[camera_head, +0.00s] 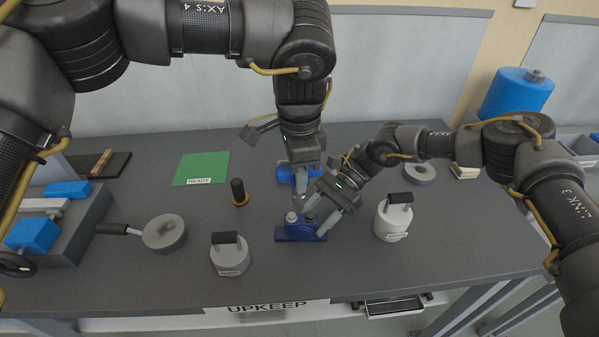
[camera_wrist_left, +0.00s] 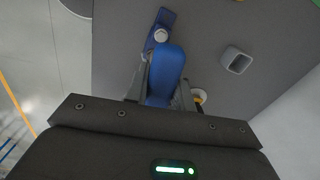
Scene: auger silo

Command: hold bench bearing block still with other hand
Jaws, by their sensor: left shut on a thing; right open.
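My left gripper (camera_head: 301,188) points down just behind the block. It is shut on a blue part (camera_head: 286,173), which is partly hidden behind the fingers. In the left wrist view the blue part (camera_wrist_left: 168,72) stands between the fingers, and a darker blue piece with a grey bolt head shows beyond it.
A grey handled weight (camera_head: 230,257) stands left of the block and a white one (camera_head: 393,220) right of it.

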